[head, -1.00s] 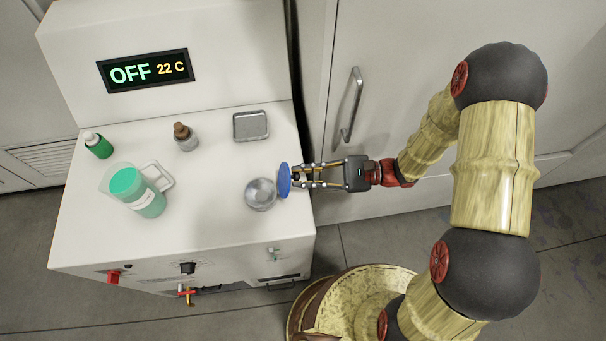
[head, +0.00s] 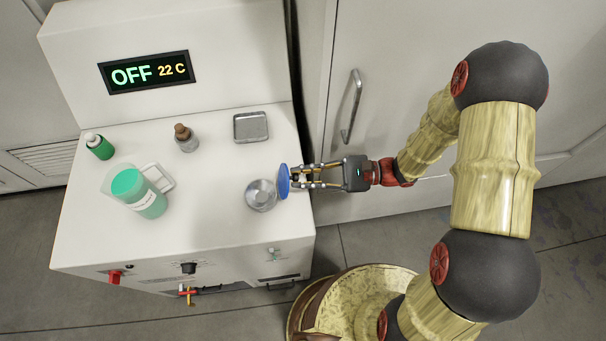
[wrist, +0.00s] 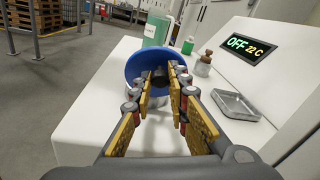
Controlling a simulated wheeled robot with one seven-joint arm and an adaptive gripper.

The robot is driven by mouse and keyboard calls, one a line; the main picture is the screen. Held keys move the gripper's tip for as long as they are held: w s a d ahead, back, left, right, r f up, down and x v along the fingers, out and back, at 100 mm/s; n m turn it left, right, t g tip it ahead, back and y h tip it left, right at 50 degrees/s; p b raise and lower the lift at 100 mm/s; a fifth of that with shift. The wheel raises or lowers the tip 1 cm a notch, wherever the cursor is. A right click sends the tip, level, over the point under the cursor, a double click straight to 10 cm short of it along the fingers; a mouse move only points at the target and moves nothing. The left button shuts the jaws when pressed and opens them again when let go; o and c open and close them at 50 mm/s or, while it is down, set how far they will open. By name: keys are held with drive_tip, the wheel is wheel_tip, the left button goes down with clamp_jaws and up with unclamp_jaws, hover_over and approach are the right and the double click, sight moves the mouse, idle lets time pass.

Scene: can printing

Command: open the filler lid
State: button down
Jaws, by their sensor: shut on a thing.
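The blue filler lid (head: 284,182) stands on edge at the right side of the machine top. It is beside the round metal filler opening (head: 261,195), apart from its mouth. My gripper (head: 295,179) reaches in from the right and is shut on the lid, with its fingertips at the lid's near face. In the wrist view the blue lid (wrist: 136,66) appears as a disc just beyond my fingertips (wrist: 159,77). The exact grip point is hidden.
The machine top (head: 215,225) also holds a jug of green liquid (head: 150,203), a green bottle (head: 101,149), a brown-capped bottle (head: 187,142) and a metal tray (head: 251,126). The display panel (head: 149,72) rises behind. A cabinet with a handle (head: 351,105) stands to the right.

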drive_tip(key=shift+s+a+r+h+p, duration=0.1)
drive_tip(key=shift+a+r+h+p, duration=0.35)
drive_tip(key=shift+p, duration=0.55)
drive_tip(key=shift+a+r+h+p, duration=0.2)
drive_tip(key=shift+h+p, duration=0.35)
drive_tip(key=shift+p, duration=0.2)
drive_tip(key=shift+f, duration=0.1)
drive_tip(key=c, duration=1.7)
unclamp_jaws()
drive_tip(key=shift+d, duration=0.1)
drive_tip(key=v, duration=1.2)
drive_tip(key=shift+s, duration=0.15)
